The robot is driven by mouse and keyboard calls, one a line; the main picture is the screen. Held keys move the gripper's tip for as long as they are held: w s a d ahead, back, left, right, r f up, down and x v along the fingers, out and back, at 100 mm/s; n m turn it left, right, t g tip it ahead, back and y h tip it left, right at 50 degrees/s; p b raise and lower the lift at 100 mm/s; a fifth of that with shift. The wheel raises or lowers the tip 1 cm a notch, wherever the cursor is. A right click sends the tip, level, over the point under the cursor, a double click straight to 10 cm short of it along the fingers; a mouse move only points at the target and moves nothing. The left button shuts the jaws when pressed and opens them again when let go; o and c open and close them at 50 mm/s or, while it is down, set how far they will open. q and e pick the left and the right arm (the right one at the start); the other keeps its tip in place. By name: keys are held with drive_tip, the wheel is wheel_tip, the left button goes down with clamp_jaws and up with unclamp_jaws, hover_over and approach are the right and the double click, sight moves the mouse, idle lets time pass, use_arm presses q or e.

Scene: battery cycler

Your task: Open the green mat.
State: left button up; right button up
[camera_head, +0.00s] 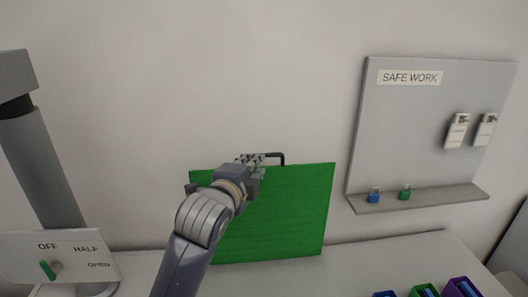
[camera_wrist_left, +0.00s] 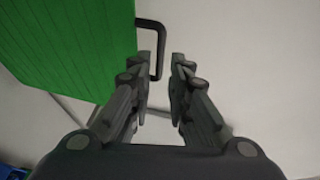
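The green mat (camera_head: 285,215) stands upright like a panel at the back of the worktop; part of it is hidden behind my left arm. In the left wrist view the mat (camera_wrist_left: 70,45) fills the upper left. Its dark bent handle (camera_head: 282,157) sticks out at the top edge and also shows in the left wrist view (camera_wrist_left: 160,40). My left gripper (camera_head: 262,158) is at the mat's top edge beside the handle. Its fingers (camera_wrist_left: 163,62) are apart, with the handle's bar seen between or just beyond the tips; I cannot tell which. My right gripper is not in view.
A grey board labelled SAFE WORK (camera_head: 430,120) with a shelf (camera_head: 425,200) is on the right wall. A panel marked OFF, HALF, OPEN (camera_head: 75,258) with a green-handled knob stands at left. Coloured bins (camera_head: 462,287) sit at front right.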

use_arm(q)
drive_tip(key=p+x, duration=0.3)
drive_tip(key=x, duration=0.5)
drive_tip(key=shift+w, duration=0.2)
drive_tip(key=shift+w+f, duration=0.1)
drive_tip(key=shift+c, duration=0.4)
clamp_jaws()
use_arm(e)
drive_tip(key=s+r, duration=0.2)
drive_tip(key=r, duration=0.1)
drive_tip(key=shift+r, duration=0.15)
